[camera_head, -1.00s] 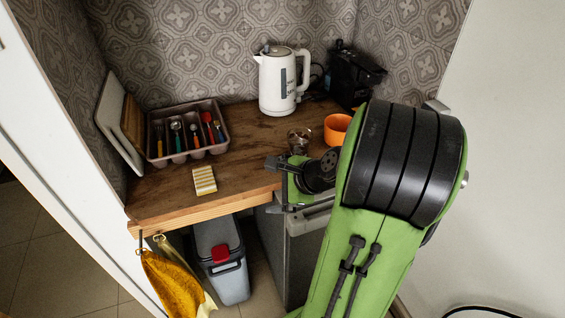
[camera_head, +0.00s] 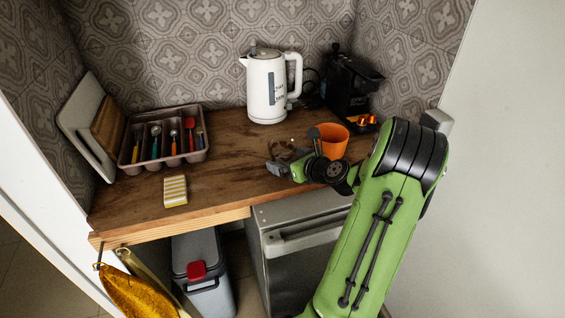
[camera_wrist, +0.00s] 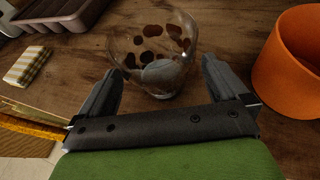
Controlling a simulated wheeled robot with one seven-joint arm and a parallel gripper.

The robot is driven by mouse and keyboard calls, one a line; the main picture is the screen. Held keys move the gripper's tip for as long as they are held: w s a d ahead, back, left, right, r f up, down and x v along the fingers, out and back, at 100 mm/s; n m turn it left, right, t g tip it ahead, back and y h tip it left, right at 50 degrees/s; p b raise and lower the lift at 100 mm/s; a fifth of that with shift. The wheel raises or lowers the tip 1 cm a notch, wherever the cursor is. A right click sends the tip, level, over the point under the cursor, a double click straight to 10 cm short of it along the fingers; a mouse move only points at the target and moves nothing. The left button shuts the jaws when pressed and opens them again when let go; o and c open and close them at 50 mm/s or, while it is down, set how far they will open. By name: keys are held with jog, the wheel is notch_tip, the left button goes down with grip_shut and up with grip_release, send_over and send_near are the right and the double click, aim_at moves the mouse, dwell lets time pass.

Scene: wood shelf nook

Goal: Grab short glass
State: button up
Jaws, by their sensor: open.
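The short glass (camera_wrist: 155,55) is clear with dark brown spots and stands on the wooden counter in the wrist view. My gripper (camera_wrist: 160,85) is open, with one finger on each side of the near part of the glass. I cannot tell whether either finger touches it. In the head view my gripper (camera_head: 285,160) is low over the counter, and the glass (camera_head: 289,147) is mostly hidden behind it.
An orange cup (camera_head: 333,141) stands close to the right of the gripper. A white kettle (camera_head: 267,88) and a black machine (camera_head: 350,85) stand behind. A cutlery tray (camera_head: 190,157) and a striped sponge (camera_head: 175,191) are at left. The counter (camera_head: 225,165) between is clear.

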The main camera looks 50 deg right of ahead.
jog(key=x, duration=0.3)
jog(key=shift+w+f, duration=0.15)
jog(key=shift+f, duration=0.05)
jog(key=shift+a+r, duration=0.1)
jog(key=shift+c, duration=0.3)
jog(key=c, duration=1.1)
jog(key=shift+c, duration=0.2)
